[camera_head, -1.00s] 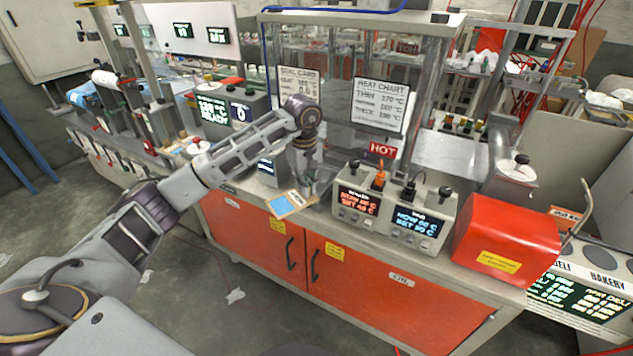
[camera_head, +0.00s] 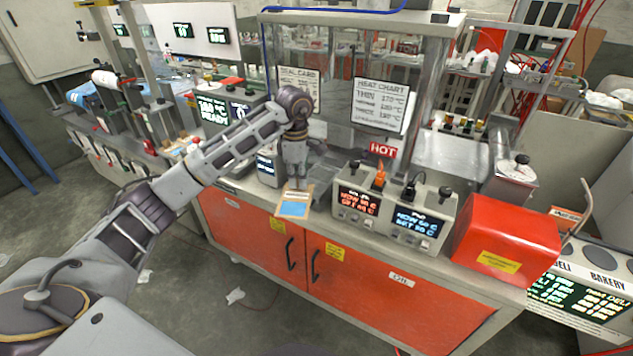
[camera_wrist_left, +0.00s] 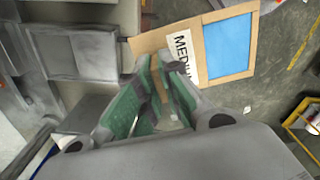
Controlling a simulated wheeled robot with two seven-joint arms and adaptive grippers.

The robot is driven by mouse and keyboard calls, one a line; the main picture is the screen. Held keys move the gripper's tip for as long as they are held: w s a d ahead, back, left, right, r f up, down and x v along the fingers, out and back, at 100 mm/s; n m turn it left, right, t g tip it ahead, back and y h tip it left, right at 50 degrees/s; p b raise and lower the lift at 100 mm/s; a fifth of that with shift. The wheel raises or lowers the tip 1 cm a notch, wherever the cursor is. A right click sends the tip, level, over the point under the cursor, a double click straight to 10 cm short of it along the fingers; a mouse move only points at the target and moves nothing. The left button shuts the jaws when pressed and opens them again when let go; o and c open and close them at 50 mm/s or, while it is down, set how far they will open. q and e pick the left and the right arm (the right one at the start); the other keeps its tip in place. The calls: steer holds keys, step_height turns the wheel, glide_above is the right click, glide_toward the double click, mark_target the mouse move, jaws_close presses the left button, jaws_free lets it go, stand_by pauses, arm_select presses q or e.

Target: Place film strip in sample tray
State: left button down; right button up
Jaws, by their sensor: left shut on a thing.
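The film strip, a tan card-framed piece with a blue window (camera_head: 293,208), is in my left gripper (camera_head: 297,184) at the front edge of the bench. In the left wrist view, the card frame (camera_wrist_left: 248,78) lies between the green-padded fingers (camera_wrist_left: 160,76). Its white label reads "MEDI…", the rest hidden by a finger. The blue part points away from the gripper. The gripper is shut on the label end. A flat grey surface (camera_head: 322,172) lies just right of the gripper; I cannot tell whether it is the sample tray. My right gripper is out of view.
Two controllers with lit displays (camera_head: 360,203) stand right of the gripper, with a red box (camera_head: 507,240) beyond. A glass-fronted enclosure with a heat chart (camera_head: 381,106) and a HOT sign (camera_head: 383,150) rises behind. Orange cabinet doors (camera_head: 350,275) are below the bench edge.

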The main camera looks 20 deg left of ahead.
mark_target(287, 192)
arm_select(q)
steer(key=n, duration=0.4)
steer(key=shift+s+a+r, duration=0.15)
steer(key=shift+a, duration=0.15)
steer(key=n, duration=0.4)
steer(key=shift+s+a+r, duration=0.1)
steer(key=shift+s+a, duration=0.15)
steer(key=n, duration=0.3)
steer(key=shift+s+a+n, duration=0.15)
steer(key=shift+s+n, duration=0.05)
steer(key=shift+n, duration=0.2)
steer(key=n, duration=0.3)
steer(key=shift+s+a+n, duration=0.15)
steer(key=shift+s+n, duration=0.1)
steer(key=shift+n, duration=0.05)
steer(key=n, duration=0.4)
steer(key=shift+s+a, duration=0.1)
steer(key=shift+s, duration=0.1)
steer(key=n, duration=0.3)
steer(key=shift+s+a+n, duration=0.1)
steer(key=shift+s+n, duration=0.1)
steer(key=shift+n, duration=0.2)
steer(key=n, duration=0.4)
steer(key=shift+s+a, duration=0.1)
steer(key=shift+s, duration=0.1)
steer(key=shift+n, duration=1.3)
steer(key=shift+n, duration=0.3)
